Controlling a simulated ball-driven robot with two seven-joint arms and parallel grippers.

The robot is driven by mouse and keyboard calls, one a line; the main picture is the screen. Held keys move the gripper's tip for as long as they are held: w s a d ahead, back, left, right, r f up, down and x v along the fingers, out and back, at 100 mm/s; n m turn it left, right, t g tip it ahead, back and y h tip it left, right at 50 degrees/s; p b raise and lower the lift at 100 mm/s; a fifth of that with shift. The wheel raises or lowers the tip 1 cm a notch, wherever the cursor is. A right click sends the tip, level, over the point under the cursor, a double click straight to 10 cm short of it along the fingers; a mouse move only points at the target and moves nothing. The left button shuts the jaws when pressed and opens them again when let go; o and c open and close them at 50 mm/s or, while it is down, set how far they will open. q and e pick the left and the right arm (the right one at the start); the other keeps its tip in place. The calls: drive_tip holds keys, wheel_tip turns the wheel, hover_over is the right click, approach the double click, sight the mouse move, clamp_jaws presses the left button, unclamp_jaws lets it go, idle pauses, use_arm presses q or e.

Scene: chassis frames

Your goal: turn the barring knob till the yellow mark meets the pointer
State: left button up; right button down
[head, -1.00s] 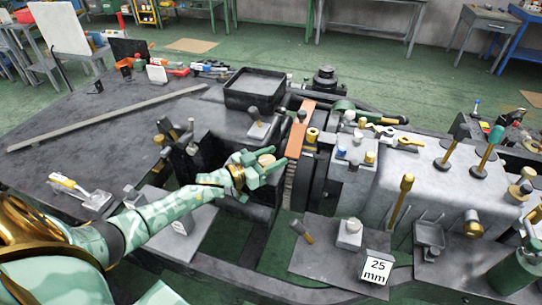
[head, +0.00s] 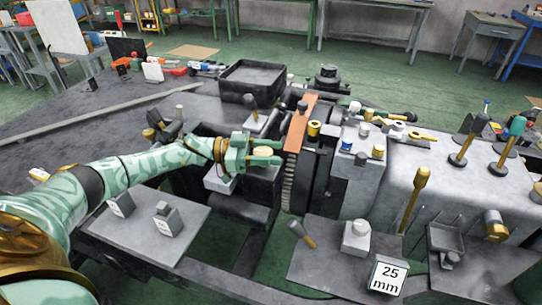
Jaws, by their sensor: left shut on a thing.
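My left gripper (head: 262,152) reaches in from the left over the dark machine block left of the toothed wheel. Its green fingers are shut around a small round cream-topped knob (head: 263,151), which looks like the barring knob. The fingers hide most of its sides. The toothed dark wheel (head: 288,185) stands just right of the gripper, under an orange-brown strip (head: 301,123). I cannot make out the yellow mark or the pointer at this size. My right gripper is not in view.
A black tray (head: 252,79) stands behind the gripper. Brass and coloured knobs crowd the grey housing (head: 435,170) at the right. Two small blocks stand on a grey plate (head: 150,235) below my left arm.

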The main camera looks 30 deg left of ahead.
sight(270, 152)
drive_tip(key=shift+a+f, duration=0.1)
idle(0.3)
use_arm(q)
drive_tip(key=o, duration=1)
drive_tip(key=shift+r, duration=0.35)
wheel_tip(270, 152, up, 3)
drive_tip(key=shift+r+p, duration=0.15)
drive_tip(key=shift+p, duration=0.7)
drive_tip(key=s+d+r+p, duration=0.2)
drive_tip(key=s+r, duration=0.1)
drive_tip(key=s, duration=0.1)
drive_tip(key=s+d+r+p, duration=0.2)
drive_tip(key=s+r, duration=0.1)
drive_tip(key=s, duration=0.1)
drive_tip(key=s+d+r+p, duration=0.3)
drive_tip(key=s, duration=0.1)
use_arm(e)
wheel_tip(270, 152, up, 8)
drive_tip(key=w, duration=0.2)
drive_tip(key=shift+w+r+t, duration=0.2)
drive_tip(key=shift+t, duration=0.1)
